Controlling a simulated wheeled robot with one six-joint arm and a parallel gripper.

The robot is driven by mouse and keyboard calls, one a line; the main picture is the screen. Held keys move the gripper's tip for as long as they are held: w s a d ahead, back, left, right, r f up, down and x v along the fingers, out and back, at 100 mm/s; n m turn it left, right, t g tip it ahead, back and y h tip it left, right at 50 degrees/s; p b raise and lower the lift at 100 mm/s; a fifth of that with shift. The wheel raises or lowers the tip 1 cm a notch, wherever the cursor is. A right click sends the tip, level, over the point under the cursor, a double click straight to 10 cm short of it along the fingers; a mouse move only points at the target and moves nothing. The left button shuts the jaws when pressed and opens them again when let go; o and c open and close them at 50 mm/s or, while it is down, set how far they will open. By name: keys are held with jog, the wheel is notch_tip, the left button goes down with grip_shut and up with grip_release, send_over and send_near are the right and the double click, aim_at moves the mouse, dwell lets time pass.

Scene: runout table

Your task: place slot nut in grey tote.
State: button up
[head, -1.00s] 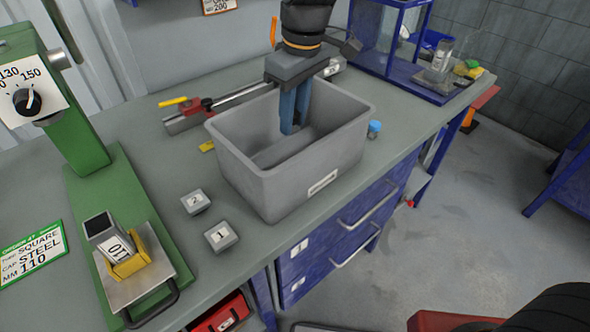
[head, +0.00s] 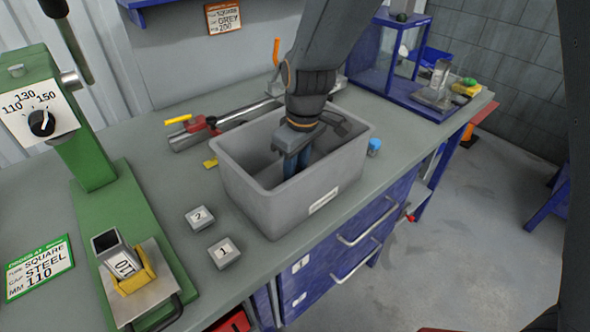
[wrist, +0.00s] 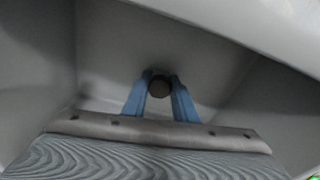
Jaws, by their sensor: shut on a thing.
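The grey tote (head: 262,209) stands on the bench, open at the top. My gripper (head: 297,165) reaches down inside it, with its blue fingers below the rim. In the wrist view my gripper (wrist: 160,92) has its two blue fingertips closed on the slot nut (wrist: 160,87), a small dark brownish piece. The tote's pale inner walls (wrist: 215,55) surround it in the wrist view. I cannot tell whether the nut touches the tote's floor. In the head view the nut is hidden by the tote wall and gripper.
Blocks marked 2 (head: 199,218) and 1 (head: 224,253) sit left of the tote. A green press (head: 118,215) stands further left. A small blue-capped item (head: 374,147) is just right of the tote. A red-ended clamp bar (head: 205,130) lies behind.

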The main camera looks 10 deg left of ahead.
jog(key=shift+f, duration=0.15)
jog(key=o, duration=1)
jog(key=shift+o, duration=0.2)
notch_tip(320, 180, up, 12)
jog(key=d+b, duration=0.1)
jog(key=b, duration=0.1)
jog(key=shift+s, duration=0.35)
jog(key=shift+d, duration=0.1)
